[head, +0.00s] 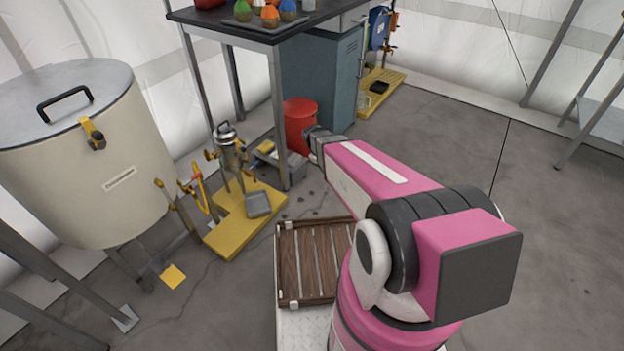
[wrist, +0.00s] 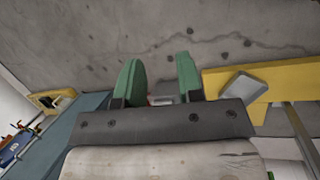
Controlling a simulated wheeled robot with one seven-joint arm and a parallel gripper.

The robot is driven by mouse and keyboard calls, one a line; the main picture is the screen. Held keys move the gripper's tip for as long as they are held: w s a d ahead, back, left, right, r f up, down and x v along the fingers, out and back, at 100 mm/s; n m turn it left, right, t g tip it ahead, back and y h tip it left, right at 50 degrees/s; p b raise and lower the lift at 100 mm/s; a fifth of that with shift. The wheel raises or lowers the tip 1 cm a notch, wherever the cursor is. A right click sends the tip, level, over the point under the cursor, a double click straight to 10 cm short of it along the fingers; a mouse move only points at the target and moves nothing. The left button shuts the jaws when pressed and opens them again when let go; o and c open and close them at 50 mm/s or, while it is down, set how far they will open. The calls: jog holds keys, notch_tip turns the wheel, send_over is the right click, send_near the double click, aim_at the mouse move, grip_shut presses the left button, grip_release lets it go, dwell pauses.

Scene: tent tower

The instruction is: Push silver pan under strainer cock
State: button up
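The silver pan (head: 258,204) is a small grey square dish on the front right part of the yellow platform (head: 232,238). It also shows in the wrist view (wrist: 243,88), right of my fingers, on the yellow platform (wrist: 218,76). The strainer (head: 228,148) is an upright silver cylinder on legs, behind and left of the pan, with brass fittings. Which fitting is its cock is too small to tell. My gripper (wrist: 158,68) has two green fingers standing apart, with nothing clearly held. In the head view my arm hides the fingers.
A large cream tank (head: 85,160) stands left of the platform. A dark-topped table (head: 270,30) with a leg close behind the pan holds several coloured flasks. A red bin (head: 300,122) and a teal cabinet (head: 322,85) stand behind. The floor at right is clear.

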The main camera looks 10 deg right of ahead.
jog(key=s+d+r+m+y, duration=0.2)
jog(key=s+r+m+y, duration=0.2)
jog(key=s+r+m, duration=0.3)
jog(key=s+r, duration=0.5)
jog(key=r, duration=0.3)
jog(key=shift+s+d+m, duration=0.35)
jog(key=shift+s+m, duration=0.05)
jog(key=shift+a, duration=0.1)
